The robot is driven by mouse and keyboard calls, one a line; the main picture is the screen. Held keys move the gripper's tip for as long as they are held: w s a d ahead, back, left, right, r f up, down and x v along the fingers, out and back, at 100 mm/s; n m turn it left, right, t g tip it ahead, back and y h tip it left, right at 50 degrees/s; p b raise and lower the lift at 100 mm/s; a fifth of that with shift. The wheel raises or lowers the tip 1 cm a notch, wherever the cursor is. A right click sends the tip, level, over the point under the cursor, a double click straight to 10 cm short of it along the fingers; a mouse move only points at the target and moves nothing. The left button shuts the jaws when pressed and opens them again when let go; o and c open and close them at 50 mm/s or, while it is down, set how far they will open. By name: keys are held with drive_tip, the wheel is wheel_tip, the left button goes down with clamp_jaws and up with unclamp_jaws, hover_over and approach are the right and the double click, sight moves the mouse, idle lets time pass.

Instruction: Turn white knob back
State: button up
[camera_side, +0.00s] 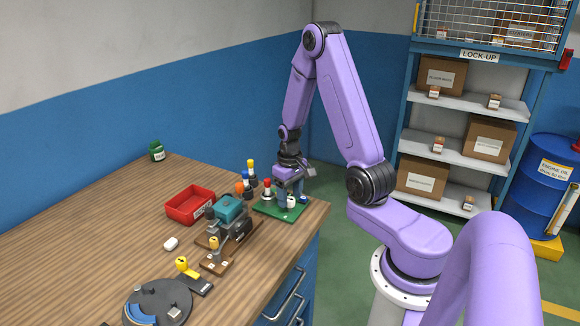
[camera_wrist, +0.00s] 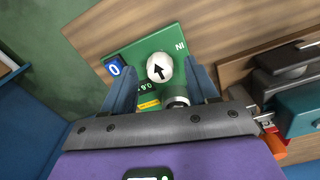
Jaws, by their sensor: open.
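The white knob (camera_wrist: 159,67) has a black arrow on top and sits on a green board (camera_wrist: 128,55). In the wrist view the arrow points up and to the left. The knob (camera_side: 291,202) also shows small in the side view, on the green board (camera_side: 271,209) near the table's right corner. My gripper (camera_wrist: 163,88) is open. Its two blue fingers stand to the left and right of the knob, with gaps that look clear on both sides. Whether the fingers are low enough to be level with the knob I cannot tell.
The table's right edge is close.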

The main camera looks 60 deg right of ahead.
sight(290, 199)
wheel_tip(290, 199, up, 16)
drive_tip(key=shift+r, duration=0.25)
idle(0.3)
drive_tip(key=s+a+n, duration=0.4)
drive_tip(key=a+n, duration=0.3)
drive_tip(key=a, duration=1)
drive_tip(key=s+a+n, duration=0.3)
drive_tip(key=s+n, duration=0.1)
drive_tip(key=s, duration=0.4)
drive_tip(key=s+a+f+n, duration=0.1)
drive_tip(key=s+a+n, duration=0.2)
drive_tip(key=s, duration=0.6)
drive_tip(key=shift+a+n, duration=0.35)
drive_tip(key=shift+n, duration=0.35)
drive_tip(key=shift+w+f, duration=0.1)
